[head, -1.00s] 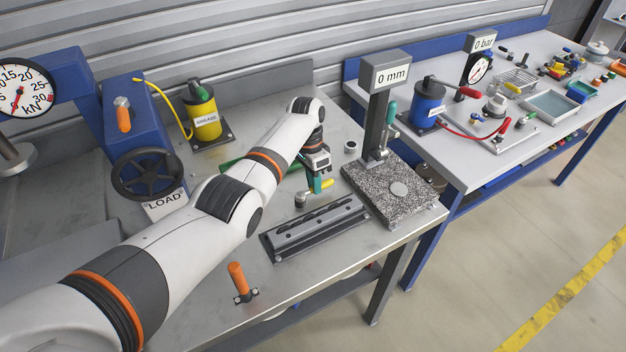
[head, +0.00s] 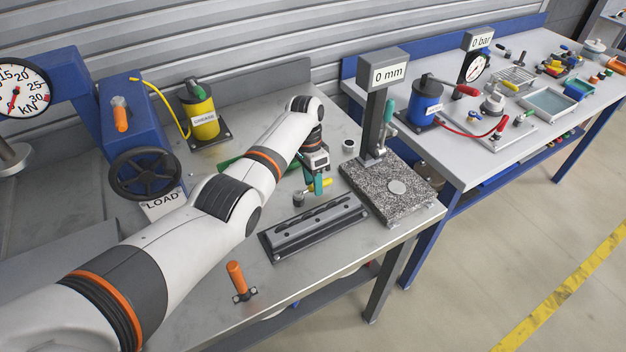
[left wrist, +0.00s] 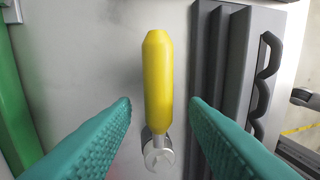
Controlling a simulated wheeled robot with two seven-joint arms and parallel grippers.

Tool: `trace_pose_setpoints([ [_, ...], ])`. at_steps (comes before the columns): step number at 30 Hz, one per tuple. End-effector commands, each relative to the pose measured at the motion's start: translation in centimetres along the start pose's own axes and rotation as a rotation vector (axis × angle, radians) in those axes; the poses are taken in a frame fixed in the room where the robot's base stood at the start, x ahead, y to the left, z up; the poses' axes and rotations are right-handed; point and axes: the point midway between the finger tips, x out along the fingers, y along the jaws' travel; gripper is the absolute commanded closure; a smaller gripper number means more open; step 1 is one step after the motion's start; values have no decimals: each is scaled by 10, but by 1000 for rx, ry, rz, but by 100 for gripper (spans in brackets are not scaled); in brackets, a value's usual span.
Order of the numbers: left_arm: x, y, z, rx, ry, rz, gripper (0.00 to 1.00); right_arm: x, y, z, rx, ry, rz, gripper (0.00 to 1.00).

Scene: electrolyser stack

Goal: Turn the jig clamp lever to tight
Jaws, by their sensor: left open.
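The clamp lever has a yellow handle (left wrist: 157,85) and a round metal pivot (left wrist: 158,153). In the left wrist view the handle lies lengthwise between the two green fingers of my left gripper (left wrist: 160,112). A gap shows on each side, so the gripper is open and not touching it. In the head view my left gripper (head: 318,185) is at the lever, with the yellow handle (head: 327,182) partly hidden behind a finger and the pivot (head: 298,199) to its left. The grey ridged jig block (head: 345,219) lies just in front. My right gripper is not in view.
A granite plate (head: 415,200) with a "0 mm" gauge post (head: 376,120) stands to the right. An orange-handled tool (head: 237,277) stands near the front edge.

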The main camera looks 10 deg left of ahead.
Motion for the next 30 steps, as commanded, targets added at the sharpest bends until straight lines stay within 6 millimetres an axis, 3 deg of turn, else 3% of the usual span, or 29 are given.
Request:
trace_pose_setpoints([
  [5,-13,1,0,-1,-3,2,59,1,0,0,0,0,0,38],
  [19,-103,1,1,1,-2,3,59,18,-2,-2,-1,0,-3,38],
  [24,-117,0,1,0,0,1,59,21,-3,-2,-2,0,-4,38],
  [30,-120,0,0,0,0,0,59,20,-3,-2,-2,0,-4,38],
])
